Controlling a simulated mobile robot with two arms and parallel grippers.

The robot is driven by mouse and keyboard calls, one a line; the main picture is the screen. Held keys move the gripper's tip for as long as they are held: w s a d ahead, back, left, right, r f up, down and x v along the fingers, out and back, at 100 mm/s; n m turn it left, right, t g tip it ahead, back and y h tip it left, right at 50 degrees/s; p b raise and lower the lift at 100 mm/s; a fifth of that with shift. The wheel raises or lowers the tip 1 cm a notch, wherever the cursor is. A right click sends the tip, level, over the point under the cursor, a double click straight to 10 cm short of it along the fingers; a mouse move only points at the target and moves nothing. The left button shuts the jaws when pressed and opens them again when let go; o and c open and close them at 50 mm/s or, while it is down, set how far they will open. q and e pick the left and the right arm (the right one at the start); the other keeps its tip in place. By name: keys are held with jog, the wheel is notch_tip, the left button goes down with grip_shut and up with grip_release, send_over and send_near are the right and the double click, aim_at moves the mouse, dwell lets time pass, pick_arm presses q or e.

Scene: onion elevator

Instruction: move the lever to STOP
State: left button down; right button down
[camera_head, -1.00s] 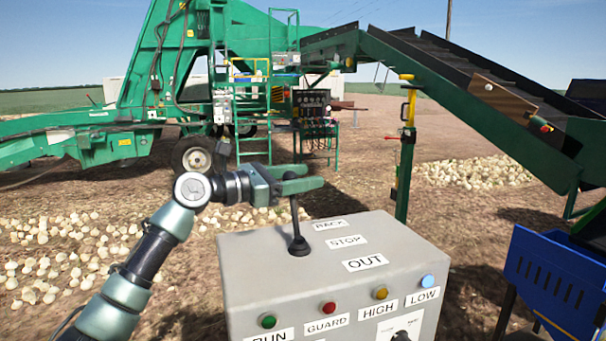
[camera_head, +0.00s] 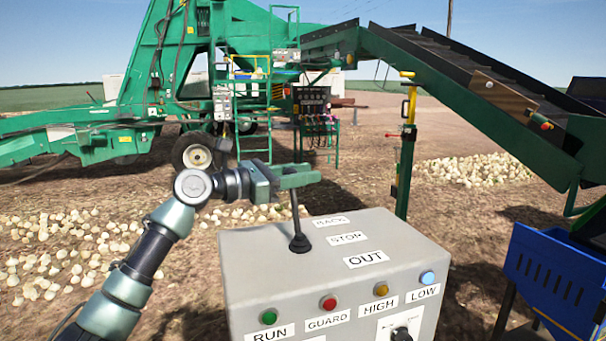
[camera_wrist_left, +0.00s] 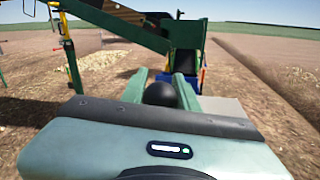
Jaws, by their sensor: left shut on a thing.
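The lever is a black rod (camera_head: 297,220) with a round base on top of a grey control box (camera_head: 250,262). It stands nearly upright, its top leaning slightly left in the head view. Beside it are the labels BACK, STOP (camera_head: 347,239) and OUT, from far to near. My left gripper (camera_head: 292,180) is shut on the top of the lever. In the left wrist view the lever's black ball knob (camera_wrist_left: 161,94) sits between the two green fingers. Which label the lever lines up with is hard to tell. My right gripper is not in view.
The box front has a green RUN button (camera_head: 268,317), a red GUARD, a yellow HIGH, a blue LOW and a rotary knob (camera_head: 401,334). Behind stand a green elevator machine (camera_head: 480,95) and onion piles. A blue bin (camera_head: 553,285) is at the right.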

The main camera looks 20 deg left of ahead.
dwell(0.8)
pick_arm(q)
jog(key=s+d+r+m+p, duration=0.1)
jog(key=s+d+m+p, duration=0.2)
jog(key=s+m, duration=0.2)
jog(key=shift+s+d+r+h, duration=0.15)
jog(key=shift+d+r+h, duration=0.15)
jog(key=shift+r+h, duration=0.1)
jog(key=c, duration=1.1)
grip_release()
jog(key=shift+o, duration=0.2)
jog(key=shift+f, duration=0.1)
jog(key=shift+a, duration=0.1)
